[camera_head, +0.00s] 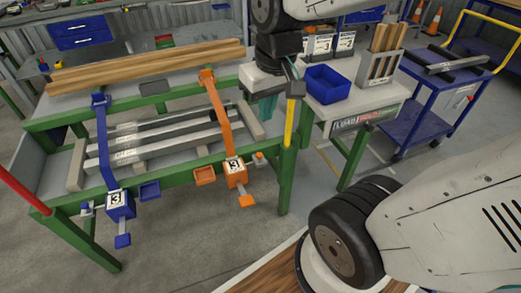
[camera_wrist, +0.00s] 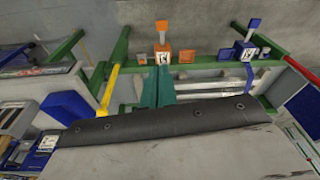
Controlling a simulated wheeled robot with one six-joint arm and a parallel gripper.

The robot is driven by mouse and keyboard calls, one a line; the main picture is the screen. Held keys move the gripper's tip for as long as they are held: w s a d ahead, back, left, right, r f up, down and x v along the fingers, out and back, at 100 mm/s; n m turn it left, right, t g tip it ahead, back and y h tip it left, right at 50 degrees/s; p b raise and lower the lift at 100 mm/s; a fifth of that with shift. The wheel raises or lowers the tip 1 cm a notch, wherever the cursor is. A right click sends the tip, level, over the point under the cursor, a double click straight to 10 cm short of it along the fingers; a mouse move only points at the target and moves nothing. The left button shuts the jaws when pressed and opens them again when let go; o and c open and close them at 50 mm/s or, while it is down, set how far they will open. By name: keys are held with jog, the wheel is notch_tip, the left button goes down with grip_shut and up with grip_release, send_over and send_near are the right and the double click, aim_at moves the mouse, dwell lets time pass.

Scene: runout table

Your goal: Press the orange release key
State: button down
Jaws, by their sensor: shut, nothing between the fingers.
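An orange box with a number label (camera_head: 236,172) hangs at the front rail of the green table, at the foot of an orange arm (camera_head: 217,108). A flat orange key (camera_head: 247,201) sticks out in front of and below it. In the wrist view the orange box (camera_wrist: 163,57) and the orange key (camera_wrist: 162,27) show upside down, beyond my fingertips. My gripper (camera_wrist: 160,72) has teal fingers, shut and empty, pointing toward the orange box. In the head view my gripper (camera_head: 266,107) is right of the orange arm, apart from the key and partly hidden by the wrist.
A blue box (camera_head: 120,205) with a blue key (camera_head: 123,240) stands left of the orange one. A yellow post (camera_head: 289,122) rises at the table's right corner. Floor in front is clear.

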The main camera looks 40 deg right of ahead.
jog(key=w+d+f, duration=0.4)
jog(key=w+f, duration=0.2)
jog(key=f, duration=0.1)
jog(key=w+d+f+m+t, duration=0.1)
jog(key=w+d+f, duration=0.3)
jog(key=w+f, duration=0.2)
jog(key=w+d+f+m+h, duration=0.1)
jog(key=w+d+f, duration=0.3)
jog(key=f, duration=0.6)
jog(key=shift+w+f, duration=0.15)
jog(key=shift+w, duration=0.75)
